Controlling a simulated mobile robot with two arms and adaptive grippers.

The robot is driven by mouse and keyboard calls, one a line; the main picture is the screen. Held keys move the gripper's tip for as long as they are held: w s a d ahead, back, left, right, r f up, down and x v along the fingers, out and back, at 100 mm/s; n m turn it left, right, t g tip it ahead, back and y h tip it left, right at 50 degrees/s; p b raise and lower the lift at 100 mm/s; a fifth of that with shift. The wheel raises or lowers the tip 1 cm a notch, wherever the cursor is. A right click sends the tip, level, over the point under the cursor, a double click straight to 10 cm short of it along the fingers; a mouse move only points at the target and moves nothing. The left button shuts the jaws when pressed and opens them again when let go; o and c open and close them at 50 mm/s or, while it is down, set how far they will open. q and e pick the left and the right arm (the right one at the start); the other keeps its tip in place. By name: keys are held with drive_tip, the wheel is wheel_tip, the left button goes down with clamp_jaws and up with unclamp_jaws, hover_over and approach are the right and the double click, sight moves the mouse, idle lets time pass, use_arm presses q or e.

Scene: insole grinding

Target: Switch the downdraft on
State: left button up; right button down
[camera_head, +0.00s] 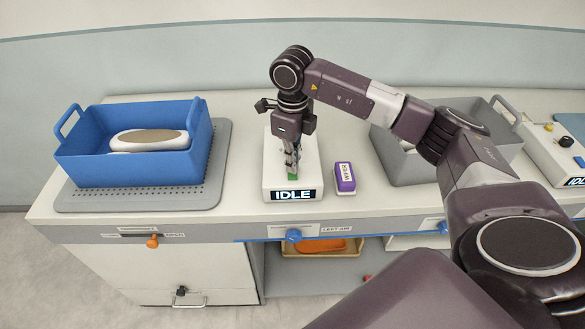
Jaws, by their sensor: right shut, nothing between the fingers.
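A white control box (312,182) with a display reading IDLE (293,195) stands on the worktop near its front edge. My right gripper (291,170) points straight down over the box, shut and empty. A green button (292,178) shows at its fingertips, partly hidden by them. I cannot tell whether they touch. A perforated grey plate (215,150) lies to the left on the worktop. My left gripper is out of view.
A blue bin (75,165) holding an insole-shaped piece (150,140) stands on the plate. A purple block (345,178) lies right of the box. A grey bin (390,165) is behind my right arm. An orange slider knob (152,243) and a blue knob (293,236) line the front edge.

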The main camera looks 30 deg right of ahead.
sight(293, 176)
drive_tip(key=shift+r+p, duration=1.35)
drive_tip(key=shift+r, duration=1.15)
drive_tip(key=shift+f, duration=0.1)
